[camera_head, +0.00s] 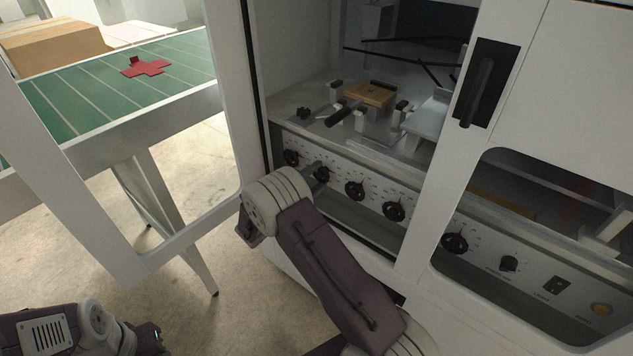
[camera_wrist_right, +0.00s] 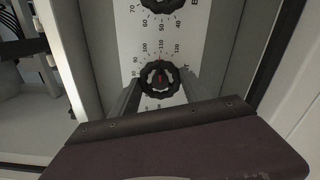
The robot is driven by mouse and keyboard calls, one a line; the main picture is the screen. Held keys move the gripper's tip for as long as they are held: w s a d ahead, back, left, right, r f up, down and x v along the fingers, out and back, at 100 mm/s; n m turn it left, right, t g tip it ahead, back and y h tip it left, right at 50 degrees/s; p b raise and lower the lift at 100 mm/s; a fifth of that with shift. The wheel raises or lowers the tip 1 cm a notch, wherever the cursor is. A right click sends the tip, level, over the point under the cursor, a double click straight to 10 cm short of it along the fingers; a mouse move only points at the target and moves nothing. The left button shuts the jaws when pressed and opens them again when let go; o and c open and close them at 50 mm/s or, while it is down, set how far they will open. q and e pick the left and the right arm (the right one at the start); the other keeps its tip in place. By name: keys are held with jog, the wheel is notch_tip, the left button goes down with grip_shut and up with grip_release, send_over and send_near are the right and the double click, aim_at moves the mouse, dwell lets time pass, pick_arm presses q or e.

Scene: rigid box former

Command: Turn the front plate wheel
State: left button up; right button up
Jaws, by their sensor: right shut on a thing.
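A row of black wheels runs along the white scale panel (camera_head: 373,203) of the machine. My right gripper (camera_head: 322,173) reaches in through the open door and is shut on one black wheel, the second from the left in the head view. The right wrist view shows this gripped wheel (camera_wrist_right: 160,78) with a small red mark, between my two grey fingers. A numbered scale surrounds it. The labels are too small or cut off to tell which wheel is the front plate one. My left gripper is out of view; only part of my left arm shows at lower left.
Another wheel (camera_wrist_right: 160,5) sits close to the gripped one. The open door frame (camera_head: 228,110) stands left of my right arm. A closed door with a black handle (camera_head: 486,83) is at right. A green table (camera_head: 90,95) with a red cross-shaped piece (camera_head: 146,68) stands at left.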

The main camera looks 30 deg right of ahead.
jog(key=shift+m, duration=0.3)
dwell(0.4)
jog(key=o, duration=1.4)
jog(key=shift+c, duration=0.2)
jog(key=p+v, duration=0.1)
jog(key=v, duration=0.8)
